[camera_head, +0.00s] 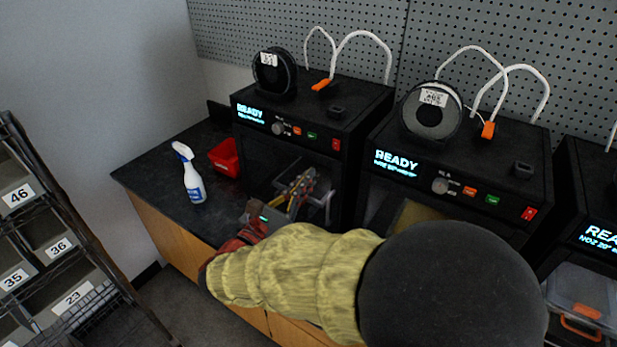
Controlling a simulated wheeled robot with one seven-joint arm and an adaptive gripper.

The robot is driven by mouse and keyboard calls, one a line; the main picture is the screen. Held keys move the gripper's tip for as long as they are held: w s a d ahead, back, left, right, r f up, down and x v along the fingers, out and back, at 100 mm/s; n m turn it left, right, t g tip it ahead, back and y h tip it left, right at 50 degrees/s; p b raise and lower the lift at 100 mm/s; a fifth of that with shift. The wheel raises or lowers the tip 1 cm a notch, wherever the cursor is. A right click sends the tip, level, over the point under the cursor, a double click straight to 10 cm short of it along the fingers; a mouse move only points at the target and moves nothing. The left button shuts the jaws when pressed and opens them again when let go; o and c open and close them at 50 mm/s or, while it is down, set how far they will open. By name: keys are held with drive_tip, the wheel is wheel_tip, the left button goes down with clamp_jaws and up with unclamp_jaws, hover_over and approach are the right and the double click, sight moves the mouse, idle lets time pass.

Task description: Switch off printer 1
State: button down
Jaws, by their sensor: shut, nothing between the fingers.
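Three black printers stand in a row; no readable mark shows which is printer 1. The left printer (365,100) has a lit READY display (250,113), a knob, orange and green buttons, and a red switch (336,144) at the panel's right end. The middle printer (460,165) also reads READY and has a red switch (528,213). The right printer (590,200) is cut off by the frame edge. My gripper (303,183) is shut and empty, in front of the left printer's lower front, below and left of its red switch. My arm hides the middle printer's lower part.
A spray bottle (194,180) and a red bin (225,158) stand on the dark counter (150,170) left of the printers. A rack of numbered bins (45,235) stands at the far left. Spools and white tubes top the printers. Floor shows between rack and counter.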

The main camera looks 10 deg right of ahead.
sight(337, 143)
drive_tip(key=b+x, duration=0.3)
drive_tip(key=x, duration=0.8)
drive_tip(key=shift+w+d, duration=0.25)
